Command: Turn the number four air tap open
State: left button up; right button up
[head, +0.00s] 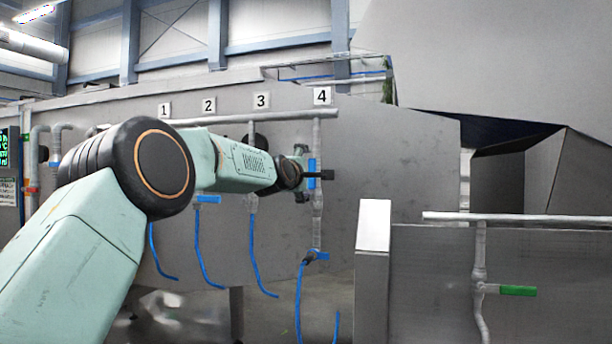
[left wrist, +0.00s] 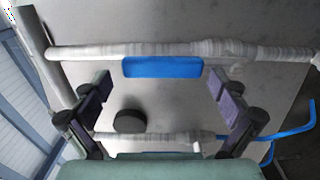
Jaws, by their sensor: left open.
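I see no finger clearly touching the handle. My right gripper is in neither view.
Signs 1 (head: 165,110), 2 (head: 208,105) and 3 (head: 261,101) stand to the left, with blue hoses below. A lower blue fitting (head: 317,256) hangs under number 4. A green-handled tap (head: 518,291) is on a separate panel at right.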

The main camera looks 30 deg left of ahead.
pick_arm(q)
jog(key=shift+s, duration=0.3)
jog(key=shift+f, duration=0.1)
jog(key=v, duration=1.2)
jog(key=shift+w, duration=0.1)
dwell(0.5)
jog(key=x, duration=1.2)
dwell(0.6)
